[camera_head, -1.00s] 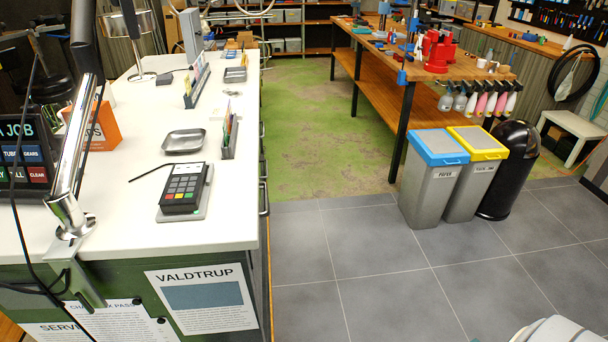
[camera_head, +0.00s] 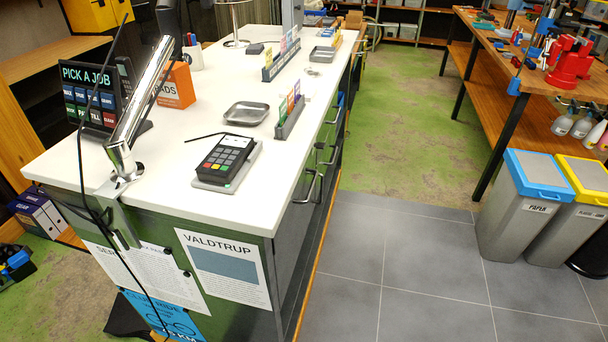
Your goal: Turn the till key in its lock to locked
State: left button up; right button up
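I cannot make out the till key or its lock in the head view. The white-topped counter (camera_head: 160,195) stands at the left and centre. A touch screen reading "PICK A JOB" (camera_head: 90,95) stands on its left end. A card terminal (camera_head: 225,158) lies near its front corner. Drawers with metal handles (camera_head: 308,187) run along the counter's right side. Neither of my grippers is in view.
A metal clamp arm (camera_head: 138,105) rises from the counter's near edge. A small metal tray (camera_head: 246,113) and an orange box (camera_head: 174,86) sit on the counter. Two bins, one with a blue lid (camera_head: 538,172), stand at the right. The grey tiled floor (camera_head: 400,265) between is clear.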

aim_at(321, 146)
jog(key=i+l+z, duration=0.35)
jog(key=i+l, duration=0.15)
jog(key=l, duration=0.2)
jog(key=i+l+z, duration=0.15)
jog(key=i, duration=0.25)
jog(key=i+l+z, duration=0.15)
jog(key=i+l, duration=0.15)
jog(key=i+l+z, duration=0.15)
jog(key=i, duration=0.35)
jog(key=i+u, duration=0.4)
jog(key=i+l+u, duration=0.1)
jog(key=i+u, duration=0.25)
jog(key=i+l+u, duration=0.15)
jog(key=i+u, duration=0.25)
jog(key=i+l+u, duration=0.2)
jog(key=u, duration=0.15)
jog(key=l, duration=0.1)
